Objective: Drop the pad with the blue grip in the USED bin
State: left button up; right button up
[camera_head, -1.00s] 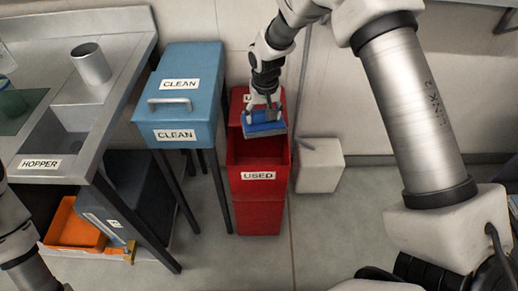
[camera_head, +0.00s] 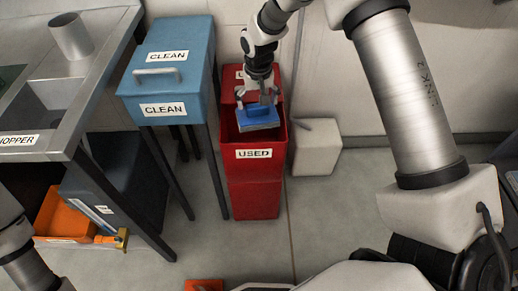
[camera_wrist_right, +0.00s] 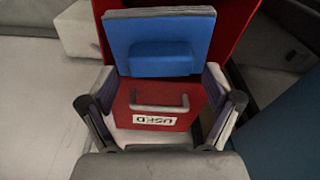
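The pad with the blue grip (camera_head: 258,119) is at the mouth of the red USED bin (camera_head: 254,172), within its opening in the head view. I cannot tell how deep it sits. My right gripper (camera_head: 258,97) is just above it, fingers spread on either side and empty. In the right wrist view the pad (camera_wrist_right: 160,42) shows its blue block beyond the open fingertips (camera_wrist_right: 160,92), with a gap to both. The bin's red lid with its handle (camera_wrist_right: 155,106) shows behind. My left gripper is out of the head view; only its arm shows at lower left.
The blue CLEAN box (camera_head: 170,65) stands left of the bin on dark legs. The metal HOPPER counter (camera_head: 60,140) with a steel cup (camera_head: 71,37) is farther left. An orange tray (camera_head: 62,218) is under it. A pale block (camera_head: 318,148) sits right of the bin.

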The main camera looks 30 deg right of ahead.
dwell(0.3)
notch_tip(320, 180, up, 12)
jog(key=s, duration=0.1)
jog(key=shift+s+a, duration=0.2)
